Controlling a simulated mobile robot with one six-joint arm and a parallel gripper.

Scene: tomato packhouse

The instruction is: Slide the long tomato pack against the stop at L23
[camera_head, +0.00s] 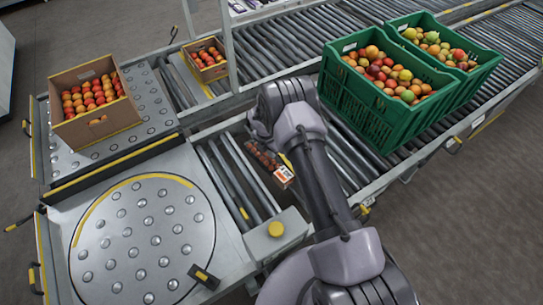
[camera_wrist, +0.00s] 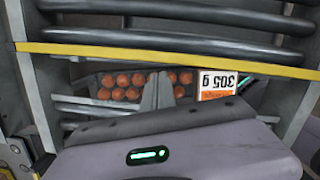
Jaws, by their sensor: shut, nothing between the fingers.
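The long tomato pack (camera_head: 262,157) lies on the short roller lane, partly hidden by my arm in the head view. In the wrist view the pack (camera_wrist: 122,86) shows two rows of red tomatoes and a white and orange label reading 305 g, upside down. My gripper (camera_wrist: 160,82) is shut and empty, its fingers in front of the middle of the pack. I cannot tell whether they touch it. In the head view the fingers are hidden behind my arm. No L23 marking is legible, and I cannot tell which part is the stop.
A yellow strip (camera_wrist: 200,58) crosses above the pack in the wrist view. A grey box with a yellow button (camera_head: 276,230) stands at the lane's near end. A round ball table (camera_head: 140,240) is left. Green crates (camera_head: 345,105) of fruit and cardboard boxes (camera_head: 105,127) of tomatoes stand around.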

